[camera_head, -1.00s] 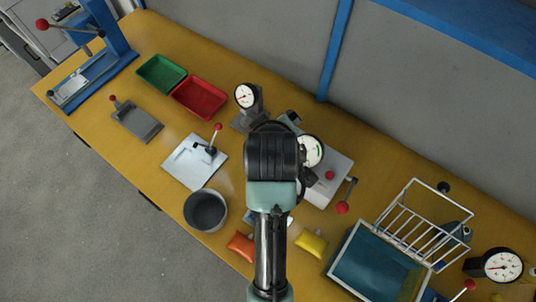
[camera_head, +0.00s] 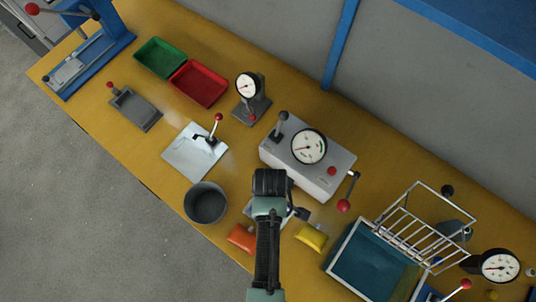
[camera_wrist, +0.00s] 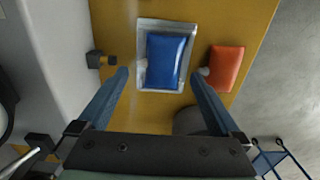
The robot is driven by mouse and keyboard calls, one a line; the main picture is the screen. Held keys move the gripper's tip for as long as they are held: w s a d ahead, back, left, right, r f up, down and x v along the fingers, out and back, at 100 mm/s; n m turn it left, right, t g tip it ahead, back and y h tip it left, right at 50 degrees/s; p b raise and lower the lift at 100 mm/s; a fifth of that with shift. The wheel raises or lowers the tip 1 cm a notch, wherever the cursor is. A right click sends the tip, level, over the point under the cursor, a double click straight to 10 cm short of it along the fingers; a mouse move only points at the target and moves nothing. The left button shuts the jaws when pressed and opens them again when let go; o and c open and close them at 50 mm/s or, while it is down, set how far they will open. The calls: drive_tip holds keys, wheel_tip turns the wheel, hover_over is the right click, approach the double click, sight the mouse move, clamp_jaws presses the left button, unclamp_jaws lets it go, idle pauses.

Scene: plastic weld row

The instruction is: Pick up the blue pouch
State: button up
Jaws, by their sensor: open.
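The blue pouch (camera_wrist: 165,60) shows in the wrist view, lying on a silver plate or shallow tray (camera_wrist: 142,84). My gripper (camera_wrist: 160,73) is open, with one finger on each side of the pouch in the picture. The fingers look apart from the pouch and above it; the exact height cannot be told. In the head view my wrist hides the pouch and my fingers.
An orange pouch (camera_head: 241,238) lies left of my arm and a yellow pouch (camera_head: 312,237) right of it. A grey bucket (camera_head: 206,203) stands at left. A gauge box (camera_head: 308,165) with levers stands behind. A teal bin (camera_head: 338,262) is at right.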

drive_tip(key=shift+f, duration=2.45)
drive_tip(key=c, duration=1.2)
drive_tip(key=shift+r, duration=0.15)
